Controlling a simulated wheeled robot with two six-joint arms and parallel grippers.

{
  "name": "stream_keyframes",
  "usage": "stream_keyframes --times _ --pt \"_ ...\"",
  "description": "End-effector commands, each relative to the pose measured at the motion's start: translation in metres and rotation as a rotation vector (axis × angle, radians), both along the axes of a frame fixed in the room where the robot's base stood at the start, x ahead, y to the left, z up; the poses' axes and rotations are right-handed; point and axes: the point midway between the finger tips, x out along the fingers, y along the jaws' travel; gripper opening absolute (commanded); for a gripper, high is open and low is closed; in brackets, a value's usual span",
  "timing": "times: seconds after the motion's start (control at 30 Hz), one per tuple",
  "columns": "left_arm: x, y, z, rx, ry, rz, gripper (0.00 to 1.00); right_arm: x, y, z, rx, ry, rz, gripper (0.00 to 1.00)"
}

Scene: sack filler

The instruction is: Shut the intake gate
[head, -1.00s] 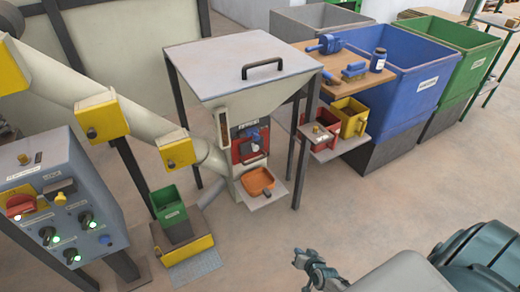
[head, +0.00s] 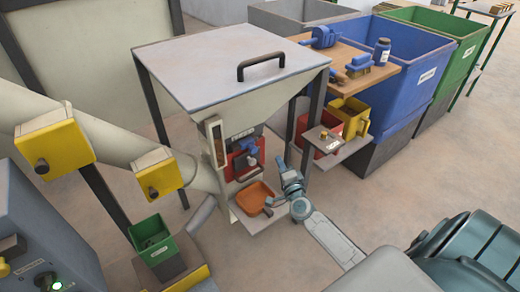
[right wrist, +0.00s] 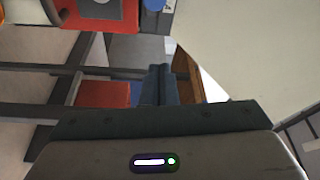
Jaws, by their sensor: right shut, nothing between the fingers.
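A pale hopper (head: 235,78) with a grey lid and black handle stands in the middle of the head view. On its front is a red plate (head: 238,172) with a blue knob (head: 253,151), likely the gate, but I cannot tell its position. In the right wrist view the red plate (right wrist: 95,18) and part of the blue knob (right wrist: 154,4) show at the top edge. My right gripper (head: 281,162) is just right of the plate, apart from the knob. Its fingers (right wrist: 160,72) are shut and empty. My left gripper is out of view.
Right of the gripper are a hopper leg, a small shelf (head: 350,150) and red (head: 325,140) and yellow (head: 356,118) bins. A green bin (head: 152,239) stands left. The floor in front is clear.

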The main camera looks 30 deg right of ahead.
Motion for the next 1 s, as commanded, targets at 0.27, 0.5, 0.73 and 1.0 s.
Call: stream_keyframes --times 0.27,0.5,0.73,1.0 --pt "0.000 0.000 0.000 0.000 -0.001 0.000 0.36 0.001 0.000 0.000 -0.001 0.001 0.001 0.00" --pt "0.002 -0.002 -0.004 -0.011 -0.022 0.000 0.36 0.025 -0.006 0.002 -0.001 -0.001 0.000 0.00" --pt "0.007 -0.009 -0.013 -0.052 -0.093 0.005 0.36 0.072 -0.018 0.003 -0.002 -0.001 -0.001 0.00" --pt "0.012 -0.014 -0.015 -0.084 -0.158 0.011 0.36 0.096 -0.004 0.001 0.004 0.003 0.003 0.00"
